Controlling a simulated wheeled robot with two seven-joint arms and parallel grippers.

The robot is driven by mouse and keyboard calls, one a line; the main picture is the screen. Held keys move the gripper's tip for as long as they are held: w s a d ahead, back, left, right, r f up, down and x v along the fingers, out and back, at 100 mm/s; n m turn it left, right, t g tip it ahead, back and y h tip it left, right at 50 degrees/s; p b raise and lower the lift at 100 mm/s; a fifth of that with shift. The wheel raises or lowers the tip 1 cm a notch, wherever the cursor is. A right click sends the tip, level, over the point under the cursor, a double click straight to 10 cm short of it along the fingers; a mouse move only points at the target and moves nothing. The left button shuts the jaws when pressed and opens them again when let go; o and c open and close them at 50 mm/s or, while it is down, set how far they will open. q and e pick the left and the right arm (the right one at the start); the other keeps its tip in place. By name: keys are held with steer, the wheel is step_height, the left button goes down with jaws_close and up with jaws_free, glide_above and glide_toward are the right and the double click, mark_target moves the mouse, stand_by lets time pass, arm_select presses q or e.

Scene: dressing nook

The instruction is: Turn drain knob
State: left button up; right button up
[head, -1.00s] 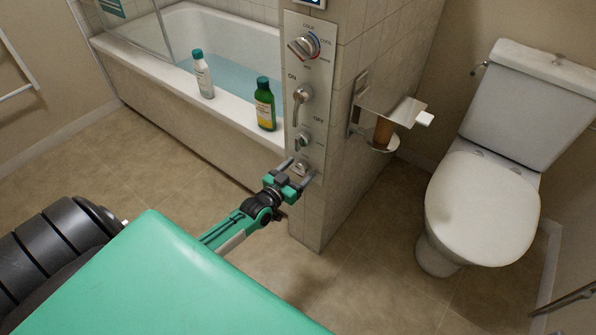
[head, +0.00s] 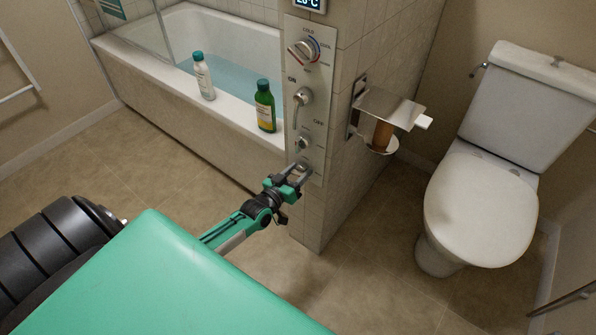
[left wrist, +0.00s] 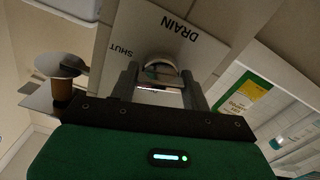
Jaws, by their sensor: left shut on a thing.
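The drain knob (head: 304,164) is a small metal knob at the bottom of the tall metal control panel. In the left wrist view the knob (left wrist: 160,72) shows between the two grey fingers, beside the printed words DRAIN and SHUT, which appear upside down. My left gripper (head: 299,172) reaches the panel from the lower left and is shut on the knob. The fingers partly hide the knob in the head view, so I cannot tell its exact angle there. My right gripper is not in view.
Above the knob, the panel (head: 322,75) carries a temperature dial, an ON/OFF lever and a smaller knob. A bathtub (head: 140,85) with water bears a white bottle (head: 204,78) and a green bottle (head: 265,108). A paper holder (head: 385,105) juts out near the toilet (head: 480,210).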

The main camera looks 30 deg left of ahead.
arm_select(q)
steer(key=shift+n, duration=2.4)
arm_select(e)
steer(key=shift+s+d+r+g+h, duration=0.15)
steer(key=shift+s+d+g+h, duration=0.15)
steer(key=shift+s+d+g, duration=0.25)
arm_select(q)
steer(key=shift+n, duration=0.3)
steer(key=shift+c, duration=0.2)
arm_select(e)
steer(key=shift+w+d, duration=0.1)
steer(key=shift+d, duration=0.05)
arm_select(q)
steer(key=o, duration=1)
steer(key=s+a+p, duration=0.1)
steer(key=s+p, duration=0.1)
steer(key=s, duration=1.1)
steer(key=shift+s+a, duration=0.15)
steer(key=shift+s, duration=0.25)
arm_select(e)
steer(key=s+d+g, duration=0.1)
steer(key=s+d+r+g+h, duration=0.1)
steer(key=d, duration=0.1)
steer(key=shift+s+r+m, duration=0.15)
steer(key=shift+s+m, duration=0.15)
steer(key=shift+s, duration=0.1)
arm_select(q)
steer(key=shift+f, duration=0.1)
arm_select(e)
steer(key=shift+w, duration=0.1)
